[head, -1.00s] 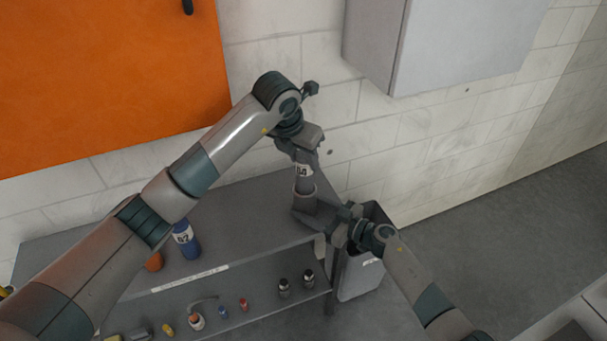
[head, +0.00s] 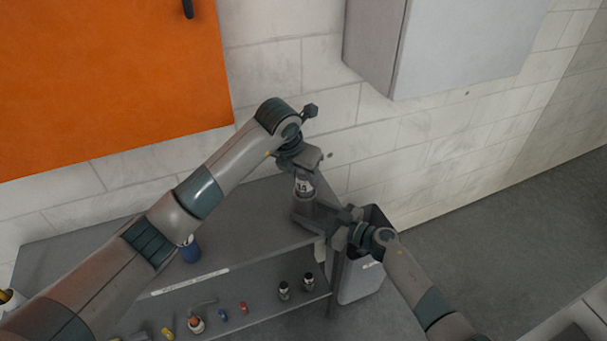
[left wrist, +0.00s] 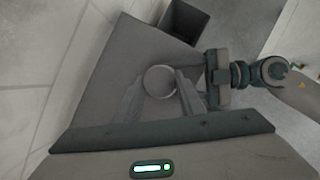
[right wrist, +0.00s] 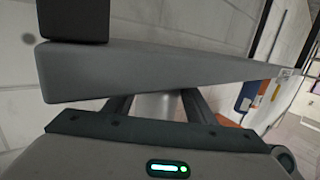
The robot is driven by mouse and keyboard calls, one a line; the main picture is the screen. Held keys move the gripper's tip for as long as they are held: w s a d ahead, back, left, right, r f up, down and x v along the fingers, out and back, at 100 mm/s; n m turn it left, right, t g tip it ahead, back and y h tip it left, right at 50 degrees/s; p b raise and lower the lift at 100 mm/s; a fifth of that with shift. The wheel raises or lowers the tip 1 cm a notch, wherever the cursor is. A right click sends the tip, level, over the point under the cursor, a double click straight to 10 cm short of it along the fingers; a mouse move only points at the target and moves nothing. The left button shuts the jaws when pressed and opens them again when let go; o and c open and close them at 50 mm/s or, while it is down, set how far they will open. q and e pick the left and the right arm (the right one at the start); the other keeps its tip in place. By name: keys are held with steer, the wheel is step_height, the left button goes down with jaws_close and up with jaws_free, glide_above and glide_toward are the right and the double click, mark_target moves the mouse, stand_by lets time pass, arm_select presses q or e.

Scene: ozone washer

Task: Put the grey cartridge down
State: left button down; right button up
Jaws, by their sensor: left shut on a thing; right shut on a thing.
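The grey cartridge (head: 305,186), with a pale label band, stands upright near the right end of the grey bench. My left gripper (head: 304,175) is shut on it from above. Its round top shows between the fingers in the left wrist view (left wrist: 160,80). Below the label is a wider grey cylindrical housing (head: 303,207). The cartridge's lower end is hidden there, and I cannot tell how deep it sits. My right gripper (head: 322,222) reaches in from the right, low down, and is shut on the housing. A pale cylinder shows between its fingers in the right wrist view.
The bench top (head: 245,215) is clear left of the cartridge. A blue bottle (head: 190,250) stands near my left arm. Several small bottles (head: 283,289) stand on the lower shelf. A grey bin (head: 362,276) stands right of the bench. The tiled wall (head: 330,130) is close behind.

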arm_select(q)
steer(key=shift+f, duration=0.6)
steer(key=c, duration=1.2)
jaws_free()
steer(key=shift+r, duration=0.5)
steer(key=v, duration=1.2)
steer(key=shift+r, duration=0.15)
